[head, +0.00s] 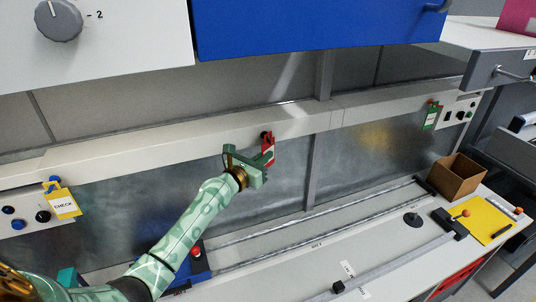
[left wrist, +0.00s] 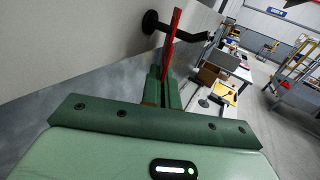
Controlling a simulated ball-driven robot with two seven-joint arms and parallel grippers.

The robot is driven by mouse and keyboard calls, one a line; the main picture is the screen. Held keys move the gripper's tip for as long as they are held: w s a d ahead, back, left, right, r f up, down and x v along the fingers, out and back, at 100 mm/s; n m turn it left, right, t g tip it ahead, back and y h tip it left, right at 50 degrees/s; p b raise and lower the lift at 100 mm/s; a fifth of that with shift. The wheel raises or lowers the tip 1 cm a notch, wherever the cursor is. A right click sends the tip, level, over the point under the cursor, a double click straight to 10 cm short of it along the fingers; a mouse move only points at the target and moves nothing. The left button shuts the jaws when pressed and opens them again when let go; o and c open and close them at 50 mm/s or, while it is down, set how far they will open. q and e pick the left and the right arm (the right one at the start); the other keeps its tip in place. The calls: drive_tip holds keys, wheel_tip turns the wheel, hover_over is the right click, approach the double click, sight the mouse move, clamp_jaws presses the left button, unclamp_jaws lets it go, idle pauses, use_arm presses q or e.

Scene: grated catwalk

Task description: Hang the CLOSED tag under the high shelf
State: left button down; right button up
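A red tag (head: 268,149), its lettering too small to read, is at a dark peg (head: 264,135) on the pale rail below the blue cabinet. My left gripper (head: 262,163) is at the tag's lower part. In the left wrist view the tag (left wrist: 172,42) stands edge-on between the two close fingers of the gripper (left wrist: 164,88), which look shut on it. A black round-ended peg (left wrist: 152,22) is beside the tag, and I cannot tell if the tag still hangs on it. My right gripper is not in view.
A yellow CHECK tag (head: 63,204) hangs at left, a green tag (head: 431,116) at right. A blue cabinet (head: 320,25) overhangs above. The bench (head: 310,262) below holds rails, a brown open box (head: 457,177) and a yellow sheet (head: 485,220).

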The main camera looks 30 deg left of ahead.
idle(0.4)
use_arm(q)
drive_tip(key=shift+s+d+p, duration=0.55)
drive_tip(key=shift+d+p, duration=0.1)
drive_tip(key=shift+s, duration=0.1)
drive_tip(key=shift+s+d+r+p, duration=0.55)
drive_tip(key=shift+d+p, duration=0.2)
drive_tip(key=shift+p, duration=0.45)
drive_tip(key=shift+s+d, duration=0.1)
drive_tip(key=shift+s, duration=0.05)
